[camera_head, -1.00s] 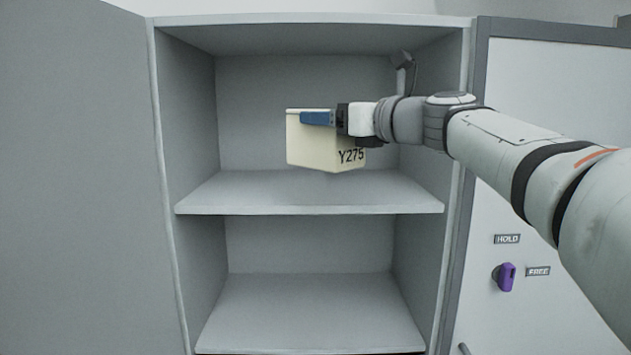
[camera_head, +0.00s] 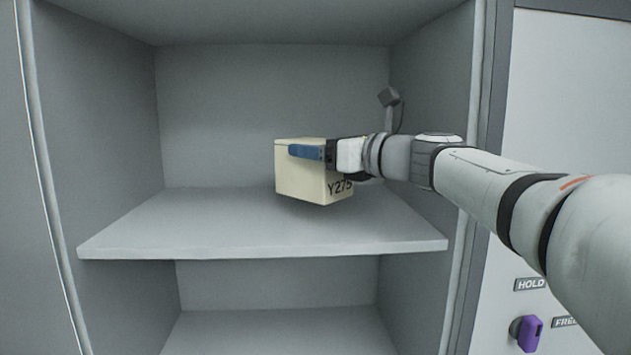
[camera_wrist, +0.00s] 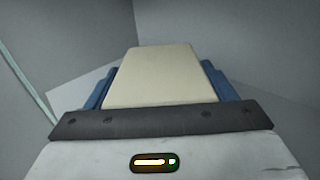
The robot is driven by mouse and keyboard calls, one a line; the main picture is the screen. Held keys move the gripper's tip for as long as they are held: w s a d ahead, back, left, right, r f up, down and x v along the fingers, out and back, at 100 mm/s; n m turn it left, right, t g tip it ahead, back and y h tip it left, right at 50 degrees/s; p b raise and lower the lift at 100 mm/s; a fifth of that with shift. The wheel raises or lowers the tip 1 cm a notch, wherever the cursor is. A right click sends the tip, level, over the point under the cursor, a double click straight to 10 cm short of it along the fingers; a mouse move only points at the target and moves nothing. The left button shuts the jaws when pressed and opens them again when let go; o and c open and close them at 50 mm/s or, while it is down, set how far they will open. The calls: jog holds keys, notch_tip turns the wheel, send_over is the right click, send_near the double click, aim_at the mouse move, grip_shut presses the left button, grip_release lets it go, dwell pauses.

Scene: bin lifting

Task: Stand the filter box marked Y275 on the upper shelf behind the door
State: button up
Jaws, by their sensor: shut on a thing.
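The cream filter box (camera_head: 300,178) marked Y275 is inside the open cabinet, above the upper shelf (camera_head: 250,235). It is upright, with the mark on its right front face. My gripper (camera_head: 306,152) reaches in from the right and is shut on the box near its top. In the wrist view the box (camera_wrist: 160,78) lies between the blue fingers of my gripper (camera_wrist: 165,88). Whether the underside of the box touches the shelf is hard to tell; it looks slightly above it. The open door (camera_head: 25,200) stands at the left.
The upper shelf is otherwise empty. The lower shelf (camera_head: 280,335) is bare too. The cabinet's right wall (camera_head: 430,80) is close to my arm. A purple knob (camera_head: 528,333) sits on the right panel by the HOLD and FREE labels.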

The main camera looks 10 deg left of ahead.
aim_at(318, 172)
jog(key=shift+s+a+f, duration=0.1)
jog(key=shift+a+f, duration=0.05)
jog(key=shift+f, duration=0.95)
jog(key=shift+s+a+f, duration=0.1)
jog(key=shift+f, duration=1)
jog(key=shift+f+b, duration=0.25)
jog(key=shift+b, duration=0.1)
jog(key=o, duration=1.2)
jog(key=shift+r, duration=0.1)
jog(key=shift+r+p, duration=0.2)
jog(key=shift+p, duration=0.1)
jog(key=b+v, duration=0.2)
jog(key=v, duration=1)
jog(key=shift+d+f+b, duration=0.1)
jog(key=shift+b, duration=0.25)
jog(key=shift+w, duration=0.1)
